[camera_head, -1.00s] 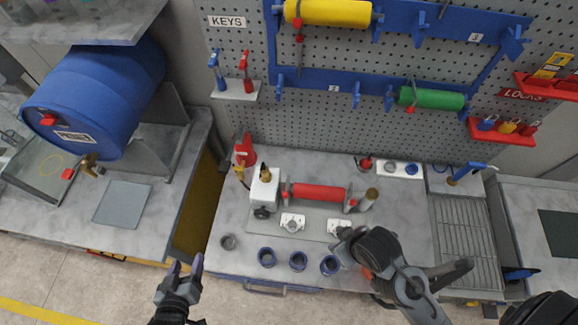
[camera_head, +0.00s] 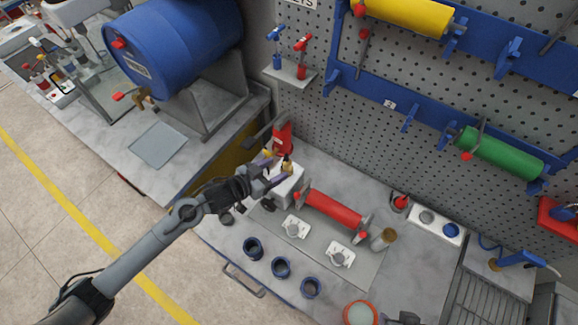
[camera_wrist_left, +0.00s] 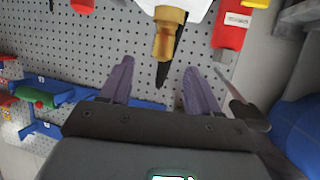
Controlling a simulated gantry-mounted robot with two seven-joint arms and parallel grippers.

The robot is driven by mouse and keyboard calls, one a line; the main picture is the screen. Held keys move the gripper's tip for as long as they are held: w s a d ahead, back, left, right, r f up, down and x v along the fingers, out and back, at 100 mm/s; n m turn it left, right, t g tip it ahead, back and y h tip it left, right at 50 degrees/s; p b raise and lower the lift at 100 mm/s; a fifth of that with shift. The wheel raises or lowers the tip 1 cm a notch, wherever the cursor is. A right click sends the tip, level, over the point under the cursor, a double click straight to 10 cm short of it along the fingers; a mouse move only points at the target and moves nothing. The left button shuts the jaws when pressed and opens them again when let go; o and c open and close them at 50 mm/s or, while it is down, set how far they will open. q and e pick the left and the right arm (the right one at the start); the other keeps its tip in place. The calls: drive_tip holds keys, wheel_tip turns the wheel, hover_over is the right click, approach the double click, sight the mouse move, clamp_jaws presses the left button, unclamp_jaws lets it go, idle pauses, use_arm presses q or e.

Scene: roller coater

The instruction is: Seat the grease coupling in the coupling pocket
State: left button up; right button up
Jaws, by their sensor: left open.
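A brass fitting with a black tip, which looks like the grease coupling (camera_wrist_left: 168,38), stands on the white block (camera_head: 285,188) at the left end of the red roller. In the left wrist view it lies beyond and between the fingertips of my left gripper (camera_wrist_left: 160,75). My left gripper (camera_head: 277,168) is open and empty, its purple fingers close to the block's top. I cannot tell whether the fingers touch the fitting. I cannot make out the coupling pocket. A dark part at the bottom edge may be my right gripper (camera_head: 404,318); its jaws cannot be read.
A red bottle-like object (camera_head: 283,138) stands just behind the block. The red roller (camera_head: 333,209) lies to the right. Several dark blue rings (camera_head: 281,267) line the bench front. An orange-rimmed cup (camera_head: 361,313) stands front right. A blue drum (camera_head: 180,45) is at upper left.

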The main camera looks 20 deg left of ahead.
sight(288, 161)
use_arm(q)
drive_tip(key=shift+x, duration=0.85)
drive_tip(key=x, duration=0.1)
drive_tip(key=p+x, duration=0.1)
drive_tip(key=x, duration=0.1)
drive_tip(key=shift+w+r, duration=0.1)
drive_tip(key=shift+w, duration=0.3)
drive_tip(key=shift+w+d+f, duration=0.2)
drive_tip(key=shift+w+f, duration=0.15)
drive_tip(key=shift+w, duration=0.2)
drive_tip(key=c, duration=1.1)
clamp_jaws()
drive_tip(key=shift+r, duration=0.15)
